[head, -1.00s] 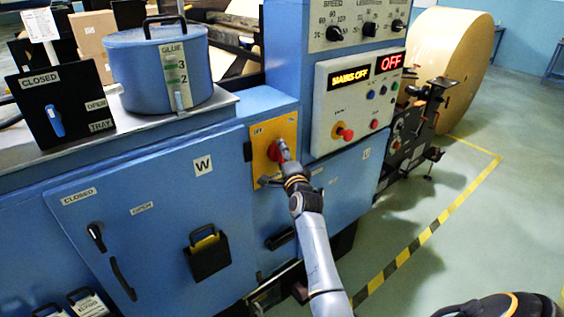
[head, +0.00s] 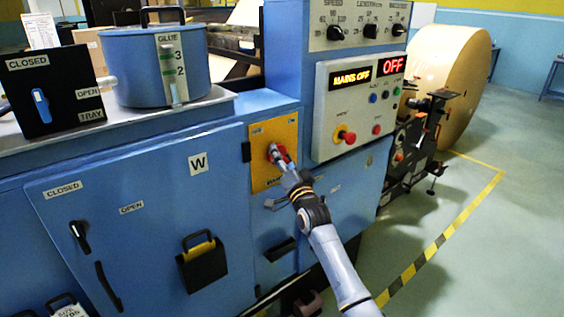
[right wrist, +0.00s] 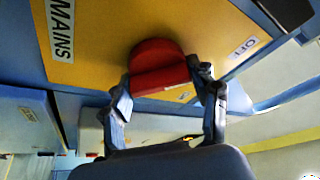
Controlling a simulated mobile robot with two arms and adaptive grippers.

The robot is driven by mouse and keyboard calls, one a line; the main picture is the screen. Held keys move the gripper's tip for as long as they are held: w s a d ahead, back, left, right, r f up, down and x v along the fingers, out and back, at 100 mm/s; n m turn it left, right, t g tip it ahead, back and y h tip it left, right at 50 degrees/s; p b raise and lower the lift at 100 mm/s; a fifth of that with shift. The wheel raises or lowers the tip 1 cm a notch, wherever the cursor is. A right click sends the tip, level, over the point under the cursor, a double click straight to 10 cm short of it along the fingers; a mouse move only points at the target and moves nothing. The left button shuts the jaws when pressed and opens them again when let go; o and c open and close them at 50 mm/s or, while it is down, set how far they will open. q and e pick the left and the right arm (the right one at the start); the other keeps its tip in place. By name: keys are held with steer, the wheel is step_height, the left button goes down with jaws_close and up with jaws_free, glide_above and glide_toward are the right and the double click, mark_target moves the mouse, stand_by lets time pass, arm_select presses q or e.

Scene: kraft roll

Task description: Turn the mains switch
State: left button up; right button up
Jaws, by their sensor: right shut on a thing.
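The mains switch (head: 276,153) is a red knob on a yellow plate (head: 286,133) on the front of the blue machine. My right gripper (head: 283,160) is at the switch and shut on it. In the right wrist view the red knob (right wrist: 158,68) sits between the two fingers of the gripper (right wrist: 165,90), against the yellow plate with the labels MAINS and OFF. The display (head: 350,75) reads MAINS OFF, and a second display (head: 392,64) reads OFF. My left gripper is not in view.
A control panel with a red emergency button (head: 346,135) juts out just right of the yellow plate. A blue glue pot (head: 140,70) stands on the machine top at left. A large kraft roll (head: 450,75) stands at right. The floor at right is clear.

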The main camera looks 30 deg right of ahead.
steer(key=shift+f, duration=0.1)
stand_by(0.4)
steer(key=o, duration=1.1)
steer(key=shift+o, duration=0.2)
steer(key=v, duration=1.2)
